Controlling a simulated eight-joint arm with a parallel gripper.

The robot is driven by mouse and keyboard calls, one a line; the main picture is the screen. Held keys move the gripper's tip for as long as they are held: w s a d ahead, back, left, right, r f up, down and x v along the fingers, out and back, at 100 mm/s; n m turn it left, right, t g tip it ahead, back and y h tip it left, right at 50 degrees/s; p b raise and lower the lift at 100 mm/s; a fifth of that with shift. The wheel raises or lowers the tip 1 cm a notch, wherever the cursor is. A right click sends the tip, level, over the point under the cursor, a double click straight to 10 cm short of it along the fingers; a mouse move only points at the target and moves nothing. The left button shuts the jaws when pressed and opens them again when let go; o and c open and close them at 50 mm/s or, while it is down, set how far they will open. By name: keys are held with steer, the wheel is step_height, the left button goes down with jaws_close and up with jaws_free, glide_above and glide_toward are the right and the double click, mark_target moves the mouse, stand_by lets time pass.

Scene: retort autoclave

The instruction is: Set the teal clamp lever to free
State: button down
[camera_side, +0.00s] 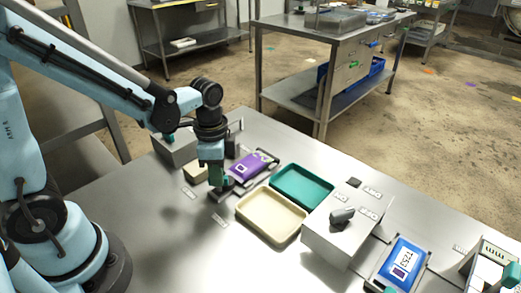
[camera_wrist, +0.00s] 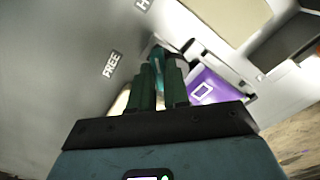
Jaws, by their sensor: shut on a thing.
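The teal clamp lever (camera_wrist: 157,54) shows between my fingertips in the wrist view, mostly hidden by them. My gripper (camera_side: 217,178) points down at the dark clamp base (camera_side: 222,192), beside a purple pouch (camera_side: 246,167). In the wrist view my gripper (camera_wrist: 160,82) has its green fingers close together, shut on the lever. A FREE label (camera_wrist: 112,64) lies on the table left of the lever. A second label (camera_wrist: 143,4), cut off at the top edge, starts with H. The lever's exact angle is hard to tell.
A cream tray (camera_side: 272,236) and a teal tray (camera_side: 328,188) lie right of the clamp. A grey box (camera_side: 346,244) with a dark knob stands beyond them. A blue pouch unit (camera_side: 374,276) is at the front right. The table at front left is clear.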

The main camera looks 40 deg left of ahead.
steer(key=shift+n, duration=0.3)
steer(key=n, duration=0.3)
steer(key=shift+n, duration=0.4)
steer(key=n, duration=0.4)
steer(key=shift+n, duration=0.3)
steer(key=n, duration=0.4)
steer(key=shift+n, duration=0.3)
steer(key=n, duration=0.4)
steer(key=shift+n, duration=0.3)
steer(key=c, duration=1.1)
jaws_free()
